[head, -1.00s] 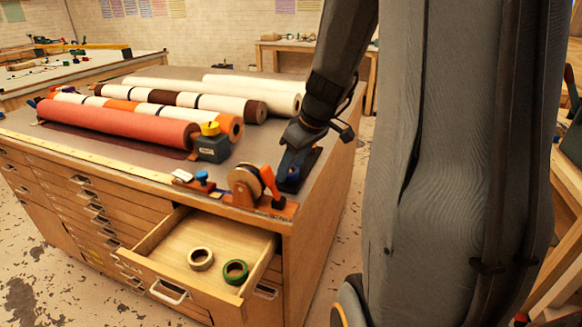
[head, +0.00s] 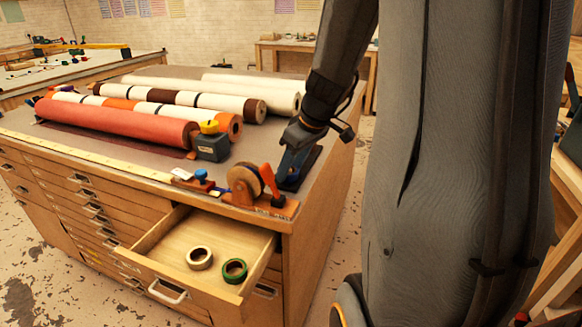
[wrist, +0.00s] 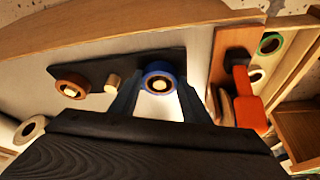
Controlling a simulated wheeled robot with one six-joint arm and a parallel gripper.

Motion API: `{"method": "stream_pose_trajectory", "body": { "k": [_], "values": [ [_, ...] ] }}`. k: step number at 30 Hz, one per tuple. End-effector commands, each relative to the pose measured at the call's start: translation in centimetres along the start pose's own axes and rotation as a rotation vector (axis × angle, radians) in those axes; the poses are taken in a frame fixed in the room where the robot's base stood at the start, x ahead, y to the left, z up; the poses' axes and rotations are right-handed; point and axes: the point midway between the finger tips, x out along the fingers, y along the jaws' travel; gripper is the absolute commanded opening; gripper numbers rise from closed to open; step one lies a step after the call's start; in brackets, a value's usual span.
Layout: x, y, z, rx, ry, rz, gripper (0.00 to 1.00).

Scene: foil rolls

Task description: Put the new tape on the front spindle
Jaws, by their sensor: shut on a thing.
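A blue tape roll (wrist: 160,76) sits between the two fingertips of my gripper (wrist: 158,98) in the wrist view, and the fingers are shut on it. A tan round core or peg end shows in its middle; I cannot tell whether the roll is fully down. It is at the front end of a dark spindle board (wrist: 95,68). A bare wooden peg (wrist: 113,82) stands beside it, and a brown roll (wrist: 72,85) is at the far end. In the head view my gripper (head: 292,168) is low over the board, behind the tape dispenser.
The orange dispenser (head: 245,187) with its raised lever (head: 268,177) stands close in front of my gripper. The open drawer (head: 163,247) holds a tan roll (head: 199,247) and a green roll (head: 234,262). Large foil rolls (head: 120,124) lie on the left.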

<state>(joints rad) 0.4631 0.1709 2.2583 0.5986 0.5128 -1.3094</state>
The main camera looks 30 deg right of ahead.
Motion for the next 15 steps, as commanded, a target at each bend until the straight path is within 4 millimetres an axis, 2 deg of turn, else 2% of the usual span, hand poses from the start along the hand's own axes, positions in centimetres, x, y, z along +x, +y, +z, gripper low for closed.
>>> {"method": "stream_pose_trajectory", "body": {
  "k": [8,9,12,15],
  "values": [
    [0.26,0.01,0.1,0.0,0.0,0.0,0.21],
    [0.23,0.0,0.1,0.0,0.0,0.0,0.48],
    [0.21,0.0,0.1,0.0,0.0,0.0,0.64],
    [0.21,0.0,0.1,0.0,0.0,0.0,0.64]
  ]
}}
